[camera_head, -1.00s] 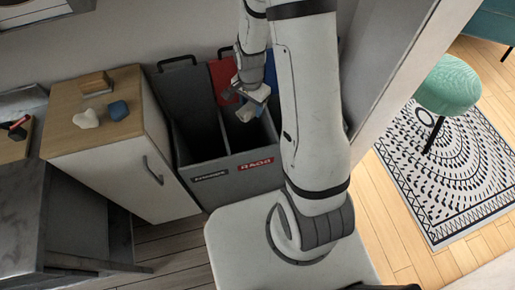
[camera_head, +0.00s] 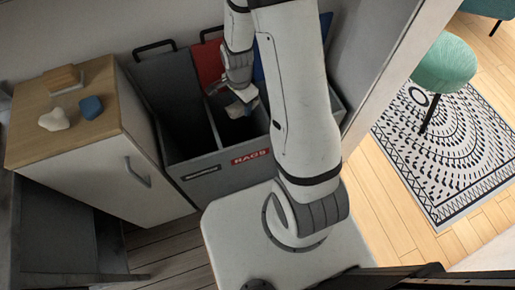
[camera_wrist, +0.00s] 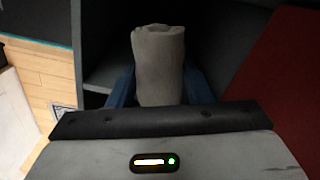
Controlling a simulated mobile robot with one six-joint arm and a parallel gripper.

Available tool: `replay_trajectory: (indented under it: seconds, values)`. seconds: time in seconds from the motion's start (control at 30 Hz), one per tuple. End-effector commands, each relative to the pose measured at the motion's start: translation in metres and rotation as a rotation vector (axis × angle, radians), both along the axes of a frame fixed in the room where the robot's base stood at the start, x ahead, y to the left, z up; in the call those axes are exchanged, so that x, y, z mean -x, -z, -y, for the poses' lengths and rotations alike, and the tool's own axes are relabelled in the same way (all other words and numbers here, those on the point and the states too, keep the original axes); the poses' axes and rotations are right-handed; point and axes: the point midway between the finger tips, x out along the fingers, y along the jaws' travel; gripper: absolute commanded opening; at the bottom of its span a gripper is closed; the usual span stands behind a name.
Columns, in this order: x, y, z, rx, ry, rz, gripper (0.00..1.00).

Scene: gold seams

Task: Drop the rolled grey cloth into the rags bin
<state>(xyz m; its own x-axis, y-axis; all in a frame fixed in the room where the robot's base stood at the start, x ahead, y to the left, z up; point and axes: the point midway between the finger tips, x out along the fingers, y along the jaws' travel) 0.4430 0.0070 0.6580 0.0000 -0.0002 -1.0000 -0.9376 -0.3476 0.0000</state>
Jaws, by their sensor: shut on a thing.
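The rolled grey cloth (camera_wrist: 158,62) is held upright between the blue fingers of my gripper (camera_wrist: 160,88) in the wrist view. In the head view the cloth (camera_head: 236,109) shows as a small pale shape under my gripper (camera_head: 240,100). My gripper is shut on it, over the open compartment behind the red RAGS label. The rags bin (camera_head: 250,158) is the labelled compartment of a dark grey sorter. My arm hides part of that sorter's right side.
A second open compartment (camera_head: 180,115) with a dark label lies left of the rags one. A cabinet (camera_head: 135,178) stands at left, with a white lump (camera_head: 54,120), a blue lump (camera_head: 91,107) and a wooden block (camera_head: 62,79) on top. A patterned rug (camera_head: 455,150) and green stool (camera_head: 445,62) are at right.

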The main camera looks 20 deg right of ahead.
Motion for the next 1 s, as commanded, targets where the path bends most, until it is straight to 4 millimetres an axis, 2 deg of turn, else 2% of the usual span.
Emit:
replay_trajectory:
  seconds: [0.2,0.23,0.53,0.8,1.0]
  values:
    - [0.000,0.000,0.000,0.000,-0.001,0.000,0.24]
    - [0.000,0.000,0.000,0.000,-0.002,0.000,0.46]
    - [0.000,0.000,-0.001,0.000,-0.002,0.000,0.71]
    - [0.000,-0.003,-0.001,0.000,-0.002,0.001,0.71]
    - [-0.001,-0.031,-0.001,0.000,-0.002,0.004,0.71]
